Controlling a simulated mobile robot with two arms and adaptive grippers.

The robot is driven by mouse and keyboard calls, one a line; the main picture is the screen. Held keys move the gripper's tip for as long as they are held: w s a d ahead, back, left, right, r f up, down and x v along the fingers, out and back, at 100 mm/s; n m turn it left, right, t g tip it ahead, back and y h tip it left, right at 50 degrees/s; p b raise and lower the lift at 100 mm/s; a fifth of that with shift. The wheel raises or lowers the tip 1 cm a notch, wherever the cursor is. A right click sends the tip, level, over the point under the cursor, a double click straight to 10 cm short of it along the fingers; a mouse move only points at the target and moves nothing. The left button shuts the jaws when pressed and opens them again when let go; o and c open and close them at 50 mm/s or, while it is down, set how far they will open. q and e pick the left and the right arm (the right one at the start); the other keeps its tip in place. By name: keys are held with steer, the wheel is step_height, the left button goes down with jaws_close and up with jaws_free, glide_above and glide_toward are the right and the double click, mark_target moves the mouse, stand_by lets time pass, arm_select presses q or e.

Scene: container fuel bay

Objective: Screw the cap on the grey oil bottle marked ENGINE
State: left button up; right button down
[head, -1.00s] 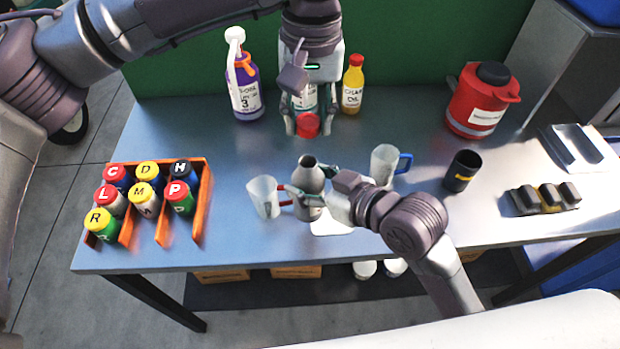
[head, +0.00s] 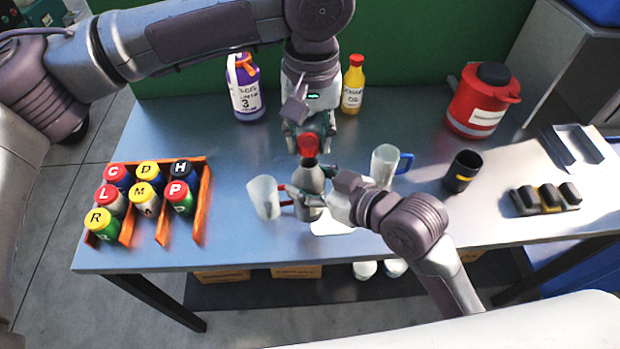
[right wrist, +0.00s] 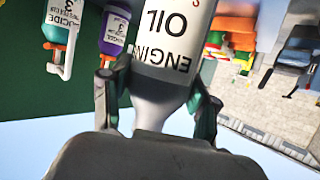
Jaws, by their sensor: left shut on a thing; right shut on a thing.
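The grey oil bottle (head: 309,182) stands upright near the front middle of the bench. The right wrist view shows its white label, reading ENGINE OIL upside down (right wrist: 170,50). My right gripper (head: 310,200) is shut around the bottle, with a finger on each side in the wrist view (right wrist: 155,105). My left gripper (head: 308,136) points down from above, shut on the red cap (head: 308,146). The cap sits right over the bottle's neck and hides its mouth. I cannot tell whether the threads are engaged.
A clear jug with a red handle (head: 263,198) stands close left of the bottle. A blue-handled jug (head: 384,165) and black cup (head: 462,171) stand right. Purple (head: 246,100) and yellow (head: 353,85) bottles stand behind. An orange rack (head: 203,205) of capped bottles is far left.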

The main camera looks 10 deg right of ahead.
mark_target(309, 189)
arm_select(q)
steer(key=shift+r, duration=0.1)
stand_by(0.6)
steer(key=shift+f, duration=0.95)
steer(key=shift+f, duration=0.6)
